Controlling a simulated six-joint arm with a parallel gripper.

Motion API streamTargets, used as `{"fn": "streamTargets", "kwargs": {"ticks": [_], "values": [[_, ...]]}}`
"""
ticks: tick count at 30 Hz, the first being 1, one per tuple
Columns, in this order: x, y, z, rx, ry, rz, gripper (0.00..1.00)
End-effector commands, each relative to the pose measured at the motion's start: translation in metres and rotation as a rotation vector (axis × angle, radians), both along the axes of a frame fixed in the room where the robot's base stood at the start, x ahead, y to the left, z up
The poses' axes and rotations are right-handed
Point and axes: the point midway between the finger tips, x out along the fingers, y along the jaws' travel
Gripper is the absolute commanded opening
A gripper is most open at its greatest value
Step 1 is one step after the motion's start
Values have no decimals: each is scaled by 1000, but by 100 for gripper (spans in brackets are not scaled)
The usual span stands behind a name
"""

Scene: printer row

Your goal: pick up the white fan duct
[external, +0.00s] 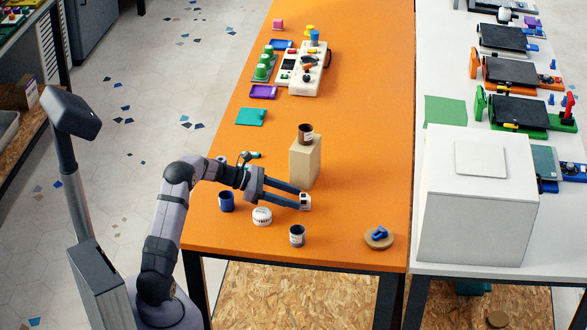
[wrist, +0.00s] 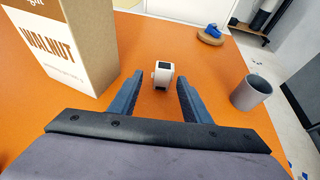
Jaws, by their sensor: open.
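The white fan duct (external: 305,201) is a small white block with a dark opening, near the front of the orange table. In the wrist view the duct (wrist: 163,74) lies straight ahead, its dark opening facing up toward the camera. My gripper (external: 299,198) is open, and its two dark fingers point at the duct. In the wrist view my gripper (wrist: 158,78) has one fingertip on each side of the duct, with orange table showing in the gaps. The duct sits at the level of the fingertips, and neither finger visibly touches it.
A tall walnut box (wrist: 62,45) stands close to the left finger in the wrist view; a dark cup (external: 305,134) tops it. A grey cup (wrist: 251,93) stands right of the fingers. A white tin (external: 262,216) and blue cup (external: 226,201) are near my arm.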

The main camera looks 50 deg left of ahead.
Motion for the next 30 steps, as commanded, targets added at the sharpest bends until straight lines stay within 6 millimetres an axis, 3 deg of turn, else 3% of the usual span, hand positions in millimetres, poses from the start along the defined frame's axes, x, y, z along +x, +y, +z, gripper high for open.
{"fn": "streamTargets", "kwargs": {"ticks": [10,19,20,24,30], "values": [[27,-27,-14,0,1,-3,44],[32,-30,-17,1,1,0,44],[32,-30,-17,1,1,0,41],[32,-30,-17,0,1,-1,9],[32,-30,-17,0,0,-1,9]]}}
